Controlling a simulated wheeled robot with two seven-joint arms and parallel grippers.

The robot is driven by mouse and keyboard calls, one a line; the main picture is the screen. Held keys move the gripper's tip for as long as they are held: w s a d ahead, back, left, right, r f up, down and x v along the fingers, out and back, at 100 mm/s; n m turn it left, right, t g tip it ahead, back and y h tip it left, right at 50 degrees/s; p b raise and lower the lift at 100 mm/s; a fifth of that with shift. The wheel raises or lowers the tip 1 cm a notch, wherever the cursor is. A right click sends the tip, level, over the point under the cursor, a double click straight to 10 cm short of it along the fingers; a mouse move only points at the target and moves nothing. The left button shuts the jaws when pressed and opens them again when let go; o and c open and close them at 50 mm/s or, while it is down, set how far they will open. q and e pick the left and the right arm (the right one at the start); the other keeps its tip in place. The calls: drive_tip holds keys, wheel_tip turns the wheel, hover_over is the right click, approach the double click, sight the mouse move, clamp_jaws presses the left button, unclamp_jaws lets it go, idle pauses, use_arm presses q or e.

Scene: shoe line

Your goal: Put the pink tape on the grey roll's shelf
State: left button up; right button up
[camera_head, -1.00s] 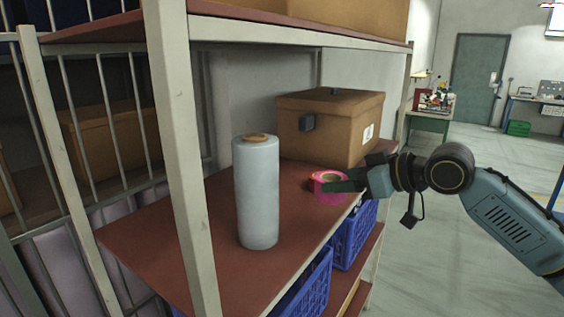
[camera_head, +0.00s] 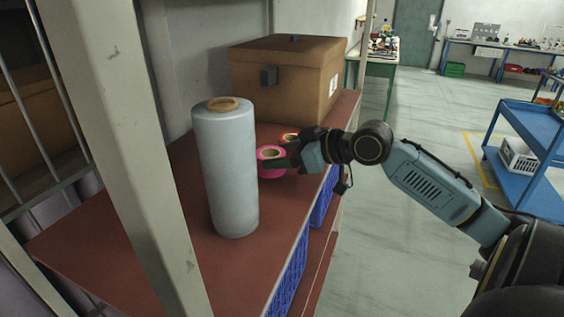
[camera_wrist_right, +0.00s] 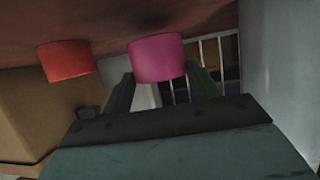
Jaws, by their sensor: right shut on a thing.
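The pink tape (camera_head: 269,164) is a short ring held on the grey roll's shelf side, just right of the roll; it also shows in the right wrist view (camera_wrist_right: 157,58). My right gripper (camera_head: 284,160) is shut on it, reaching in from the right. I cannot tell whether the tape touches the shelf. The grey roll (camera_head: 228,175) stands upright on the red-brown shelf (camera_head: 187,236), and its side fills the right of the wrist view (camera_wrist_right: 288,85). My left gripper is not in view.
A red-orange tape (camera_head: 290,137) sits just behind the pink one and shows in the wrist view (camera_wrist_right: 67,60). A brown box (camera_head: 276,88) stands at the shelf's back. A pale post (camera_head: 124,150) rises at the left. Blue crates (camera_head: 291,277) are below; a blue cart (camera_head: 535,124) stands right.

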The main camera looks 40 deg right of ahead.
wheel_tip(320, 180, down, 2)
drive_tip(key=shift+f, duration=0.15)
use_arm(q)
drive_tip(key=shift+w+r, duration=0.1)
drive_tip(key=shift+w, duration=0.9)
use_arm(e)
drive_tip(key=shift+f, duration=0.15)
drive_tip(key=o, duration=1)
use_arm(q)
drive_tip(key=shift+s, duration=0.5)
